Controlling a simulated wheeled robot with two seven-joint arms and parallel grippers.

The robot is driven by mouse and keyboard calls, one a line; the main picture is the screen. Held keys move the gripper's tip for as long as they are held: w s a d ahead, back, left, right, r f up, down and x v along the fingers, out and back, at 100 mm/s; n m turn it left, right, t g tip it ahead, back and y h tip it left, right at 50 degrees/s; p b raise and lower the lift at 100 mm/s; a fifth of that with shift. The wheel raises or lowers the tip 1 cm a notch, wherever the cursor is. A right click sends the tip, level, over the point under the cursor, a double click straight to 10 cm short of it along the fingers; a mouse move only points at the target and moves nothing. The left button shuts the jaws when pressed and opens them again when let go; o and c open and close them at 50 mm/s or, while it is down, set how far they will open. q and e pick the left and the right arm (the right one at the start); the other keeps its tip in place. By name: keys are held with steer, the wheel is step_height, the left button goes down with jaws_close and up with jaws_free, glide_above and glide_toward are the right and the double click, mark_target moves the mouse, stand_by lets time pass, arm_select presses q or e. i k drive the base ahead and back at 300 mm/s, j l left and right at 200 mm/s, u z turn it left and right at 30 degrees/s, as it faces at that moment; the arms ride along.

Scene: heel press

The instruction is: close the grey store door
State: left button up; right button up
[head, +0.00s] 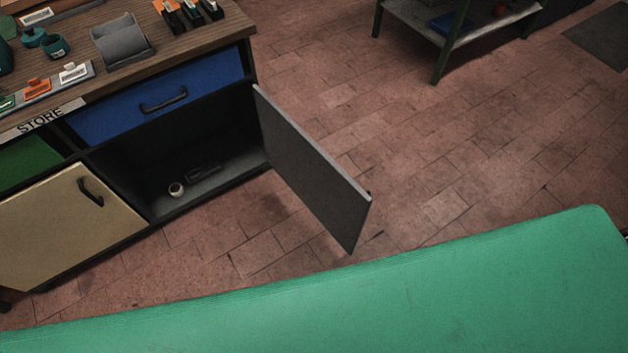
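The grey store door (312,170) stands wide open, swung out from the right side of the store cabinet's lower compartment. I see its flat grey face; only a small dark bit of what may be its handle shows past its outer edge. The open compartment (215,165) behind it is dark inside and holds a small white round item (176,189) and a dark flat item (203,173). Neither of my grippers is in view.
Above the compartment is a shut blue drawer (200,92); to its left is a shut beige door (60,225). The wooden top (190,48) carries several small items. A green surface (400,305) fills the foreground. Brick floor right of the door is clear, up to a shelf table (440,40).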

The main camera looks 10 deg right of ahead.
mark_target(340, 204)
steer(key=l+u, duration=0.2)
steer(key=l, duration=0.25)
steer(key=l+u, duration=0.2)
steer(key=l, duration=0.3)
steer(key=k+l+u, duration=0.2)
steer(key=l, duration=0.25)
steer(key=l+u, duration=0.25)
steer(key=l, duration=0.2)
steer(key=k+l+u, duration=0.2)
steer(key=l, duration=0.25)
steer(key=i+l+u, duration=0.15)
steer(key=l, duration=0.15)
steer(key=i+l+u, duration=0.1)
steer(key=l, duration=0.25)
steer(key=i+l+u, duration=0.15)
steer(key=l, duration=0.15)
steer(key=i+l+u, duration=0.1)
steer(key=l, duration=0.25)
steer(key=i+l+u, duration=0.15)
steer(key=l, duration=0.25)
